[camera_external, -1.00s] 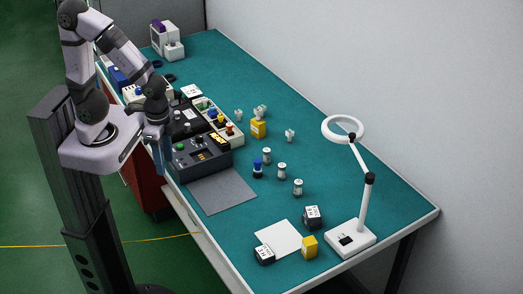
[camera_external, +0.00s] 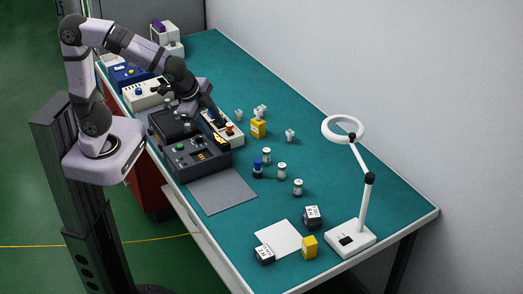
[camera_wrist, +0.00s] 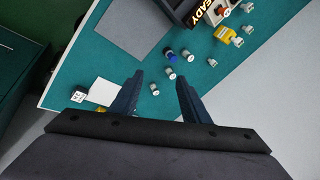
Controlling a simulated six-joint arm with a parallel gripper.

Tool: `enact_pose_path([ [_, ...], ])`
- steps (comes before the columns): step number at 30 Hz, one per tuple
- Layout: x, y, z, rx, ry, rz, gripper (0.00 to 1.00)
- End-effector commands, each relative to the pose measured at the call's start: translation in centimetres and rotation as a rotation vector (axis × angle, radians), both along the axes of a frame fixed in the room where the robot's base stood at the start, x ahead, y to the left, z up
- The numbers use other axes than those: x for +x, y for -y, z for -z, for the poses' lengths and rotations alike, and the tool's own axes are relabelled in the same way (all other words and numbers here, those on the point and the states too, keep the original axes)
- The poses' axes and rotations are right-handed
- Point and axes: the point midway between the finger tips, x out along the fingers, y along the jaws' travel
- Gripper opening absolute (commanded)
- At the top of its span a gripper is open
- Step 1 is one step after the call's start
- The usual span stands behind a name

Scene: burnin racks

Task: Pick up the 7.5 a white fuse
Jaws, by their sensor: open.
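Several small white cylinders stand on the green mat in the middle of the bench, with a white one (camera_external: 266,155), another (camera_external: 282,170) and a third (camera_external: 298,187) in a loose row. Small white pronged pieces (camera_external: 290,135) stand farther back. I cannot read any rating, so I cannot tell which is the 7.5 a white fuse. In the wrist view the white cylinders (camera_wrist: 172,75) show beyond and between my fingertips. My gripper (camera_wrist: 161,80) is open and empty. In the external view it is high over the devices at the left, its fingers mostly hidden.
A blue-topped cylinder (camera_external: 258,170) stands beside the white ones. A yellow block (camera_external: 258,128) is behind them. A dark tester (camera_external: 197,155) and grey pad (camera_external: 220,190) lie at left. A ring lamp (camera_external: 364,200) stands at right. A white card (camera_external: 279,238) lies at the front.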

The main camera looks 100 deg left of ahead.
Motion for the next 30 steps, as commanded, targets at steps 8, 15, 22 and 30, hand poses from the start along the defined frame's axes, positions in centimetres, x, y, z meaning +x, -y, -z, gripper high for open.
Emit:
enact_pose_path([
  [8,9.3,-15.6,-3.7,0.51,0.145,0.258,0.42],
  [15,12.7,-26.1,-7.8,0.949,0.065,0.543,0.42],
  [22,12.0,-34.1,-7.6,1.263,-0.199,0.86,0.42],
  [30,8.2,-40.4,-4.4,1.379,-0.541,1.159,0.42],
])
